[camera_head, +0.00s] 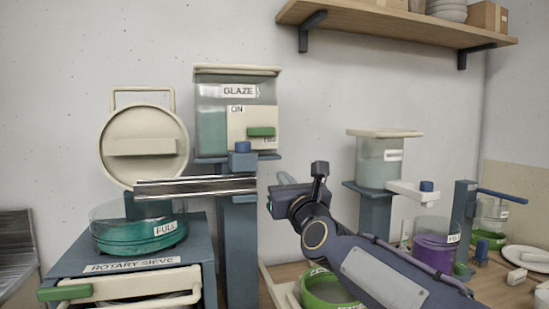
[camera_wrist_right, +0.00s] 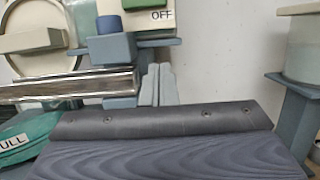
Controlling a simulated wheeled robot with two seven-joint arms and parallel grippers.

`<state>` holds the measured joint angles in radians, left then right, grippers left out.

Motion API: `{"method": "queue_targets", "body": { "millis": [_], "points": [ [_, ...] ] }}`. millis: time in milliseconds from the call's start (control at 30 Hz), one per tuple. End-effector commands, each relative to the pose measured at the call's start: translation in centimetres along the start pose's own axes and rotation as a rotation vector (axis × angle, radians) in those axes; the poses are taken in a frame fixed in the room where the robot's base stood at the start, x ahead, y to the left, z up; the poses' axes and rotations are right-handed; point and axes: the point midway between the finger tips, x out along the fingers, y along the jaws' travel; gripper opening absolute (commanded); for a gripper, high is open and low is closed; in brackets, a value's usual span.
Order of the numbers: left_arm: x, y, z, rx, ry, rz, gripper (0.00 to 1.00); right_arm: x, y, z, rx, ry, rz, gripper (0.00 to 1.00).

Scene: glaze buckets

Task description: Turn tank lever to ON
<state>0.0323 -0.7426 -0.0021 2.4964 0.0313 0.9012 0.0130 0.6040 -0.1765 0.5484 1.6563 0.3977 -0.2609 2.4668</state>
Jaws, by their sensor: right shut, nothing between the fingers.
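The glaze tank (camera_head: 212,132) stands on a blue-grey column and holds pale green glaze. Its cream lever plate (camera_head: 237,116) reads ON at the upper left and OFF at the lower right. The green lever (camera_head: 261,132) lies level, just above the OFF label; its lower part shows in the right wrist view (camera_wrist_right: 146,3). My right gripper (camera_head: 285,178) is below and right of the lever, apart from it. In the right wrist view its two grey fingers (camera_wrist_right: 158,85) are together and empty. My left gripper is not in view.
A metal chute (camera_head: 190,188) runs from below the tank's blue outlet (camera_head: 242,148) to the rotary sieve (camera_head: 135,285), where a green bowl (camera_head: 140,238) marked FULL sits. A second tank (camera_head: 380,165) stands right. A green-rimmed bucket (camera_head: 325,290) is below my arm.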

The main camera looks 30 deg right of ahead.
Motion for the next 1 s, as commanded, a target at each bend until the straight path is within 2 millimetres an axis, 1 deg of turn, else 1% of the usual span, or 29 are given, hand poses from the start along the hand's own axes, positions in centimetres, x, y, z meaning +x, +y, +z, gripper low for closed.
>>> {"method": "queue_targets", "body": {
  "millis": [267,367,467,567,700,867,933,1000],
  "points": [
    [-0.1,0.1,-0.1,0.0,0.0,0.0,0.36,0.1,0.0,0.1,-0.002,0.001,0.001,0.0],
    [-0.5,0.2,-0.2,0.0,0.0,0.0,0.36,0.6,0.1,0.2,-0.001,0.003,0.003,0.0],
    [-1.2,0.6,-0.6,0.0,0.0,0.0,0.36,1.9,0.0,0.3,-0.001,0.005,0.002,0.0],
    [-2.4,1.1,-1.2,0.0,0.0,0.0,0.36,3.9,0.1,0.5,0.002,0.006,0.003,0.0],
    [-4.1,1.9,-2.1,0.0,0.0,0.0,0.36,7.0,0.1,0.6,0.004,0.007,0.004,0.0],
    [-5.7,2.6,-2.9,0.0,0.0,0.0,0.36,10.2,0.1,0.5,0.002,0.004,0.004,0.0],
    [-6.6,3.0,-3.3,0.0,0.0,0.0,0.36,10.5,0.1,1.9,-0.003,-0.001,0.002,0.0],
    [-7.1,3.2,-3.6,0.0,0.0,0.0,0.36,10.7,0.1,2.8,-0.004,0.0,0.002,0.0]
  ]
}}
